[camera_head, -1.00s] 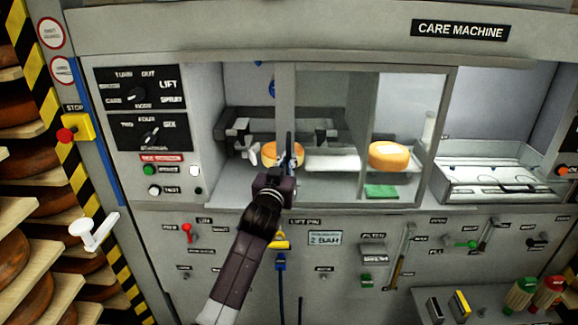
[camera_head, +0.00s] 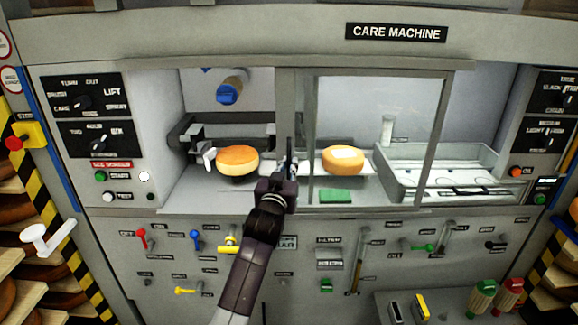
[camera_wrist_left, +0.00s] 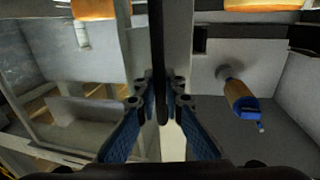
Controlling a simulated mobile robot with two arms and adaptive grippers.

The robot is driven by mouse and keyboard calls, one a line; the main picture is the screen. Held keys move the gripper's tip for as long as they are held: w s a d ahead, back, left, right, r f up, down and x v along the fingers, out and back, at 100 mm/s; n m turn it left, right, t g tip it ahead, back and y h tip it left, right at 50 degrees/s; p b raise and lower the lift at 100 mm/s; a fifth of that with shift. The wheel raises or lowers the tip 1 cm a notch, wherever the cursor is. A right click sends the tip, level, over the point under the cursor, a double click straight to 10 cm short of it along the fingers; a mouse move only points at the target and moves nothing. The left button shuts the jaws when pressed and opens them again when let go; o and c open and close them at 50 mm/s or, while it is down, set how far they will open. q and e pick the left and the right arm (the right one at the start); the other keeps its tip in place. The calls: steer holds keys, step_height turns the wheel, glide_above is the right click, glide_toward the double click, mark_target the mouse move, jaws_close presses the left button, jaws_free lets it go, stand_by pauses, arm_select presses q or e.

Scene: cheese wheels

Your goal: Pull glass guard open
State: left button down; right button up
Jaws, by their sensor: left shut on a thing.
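The glass guard (camera_head: 298,105) is a framed clear pane across the middle and right of the machine opening. Its left post carries a dark upright handle, which also shows in the wrist view (camera_wrist_left: 158,50). My left gripper (camera_head: 288,168) is at that post, its blue-padded fingers (camera_wrist_left: 163,110) closed on the handle from both sides. The left part of the opening is uncovered. My right gripper is not in view.
An orange cheese wheel (camera_head: 237,160) sits in the uncovered left part. Another cheese (camera_head: 345,159) and a green block (camera_head: 335,196) lie behind the pane. A blue-tipped cylinder (camera_head: 229,88) hangs at the back wall. Knobs and levers (camera_head: 141,236) line the front panel below.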

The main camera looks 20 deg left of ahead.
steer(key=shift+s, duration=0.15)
arm_select(q)
steer(key=c, duration=2)
jaws_free()
steer(key=shift+c, duration=0.2)
steer(key=shift+a, duration=0.1)
steer(key=shift+s, duration=0.45)
steer(key=s+d, duration=0.1)
steer(key=s, duration=1)
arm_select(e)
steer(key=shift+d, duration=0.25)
